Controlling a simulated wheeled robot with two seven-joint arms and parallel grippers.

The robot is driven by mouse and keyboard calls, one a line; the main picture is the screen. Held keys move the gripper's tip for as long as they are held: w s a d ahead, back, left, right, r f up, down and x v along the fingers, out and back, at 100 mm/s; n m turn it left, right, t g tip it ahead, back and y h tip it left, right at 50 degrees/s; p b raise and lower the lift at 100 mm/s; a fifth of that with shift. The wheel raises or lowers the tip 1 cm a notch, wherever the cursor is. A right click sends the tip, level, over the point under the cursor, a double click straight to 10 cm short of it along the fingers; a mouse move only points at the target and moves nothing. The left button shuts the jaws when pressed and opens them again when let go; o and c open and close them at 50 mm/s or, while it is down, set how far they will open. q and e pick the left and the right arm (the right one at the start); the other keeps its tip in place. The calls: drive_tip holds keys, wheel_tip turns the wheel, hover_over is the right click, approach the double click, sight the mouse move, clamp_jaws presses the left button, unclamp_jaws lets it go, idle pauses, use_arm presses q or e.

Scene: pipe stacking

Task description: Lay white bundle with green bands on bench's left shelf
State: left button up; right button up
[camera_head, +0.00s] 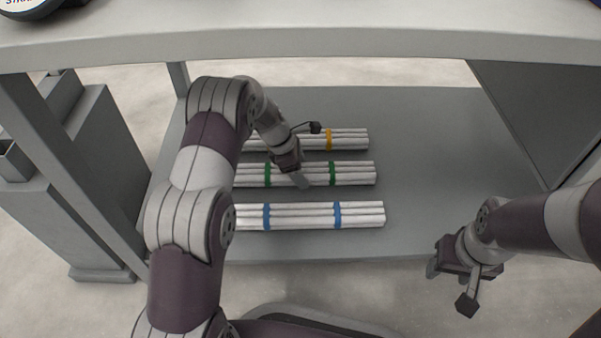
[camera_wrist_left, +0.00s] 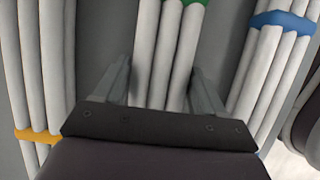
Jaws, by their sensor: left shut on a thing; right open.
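The white bundle with green bands (camera_head: 350,173) lies on the grey lower shelf (camera_head: 420,130) of the bench, the middle one of three bundles. My left gripper (camera_head: 304,178) reaches down to it from above and is shut on it between the two green bands. In the left wrist view the fingers (camera_wrist_left: 152,90) stand on either side of the bundle's white pipes (camera_wrist_left: 163,60), with one green band (camera_wrist_left: 184,4) at the top edge. My left arm hides part of the bundle's left end. My right gripper (camera_head: 449,284) is open and empty at the lower right, in front of the shelf.
A bundle with yellow bands (camera_head: 350,139) lies behind and one with blue bands (camera_head: 310,215) lies in front, both close alongside. The bench top (camera_head: 300,42) overhangs the shelf. A bench leg (camera_head: 70,165) and grey boxes (camera_head: 85,215) stand at left. The shelf's right part is clear.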

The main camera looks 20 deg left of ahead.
use_arm(q)
drive_tip(key=o, duration=1.4)
drive_tip(key=shift+o, duration=0.2)
drive_tip(key=shift+r, duration=0.25)
drive_tip(key=p+v, duration=0.5)
drive_tip(key=v, duration=0.1)
drive_tip(key=shift+r, duration=0.3)
drive_tip(key=shift+s+a+r+p, duration=0.1)
drive_tip(key=shift+a+r+p, duration=0.2)
drive_tip(key=shift+p, duration=0.1)
drive_tip(key=shift+f, duration=0.15)
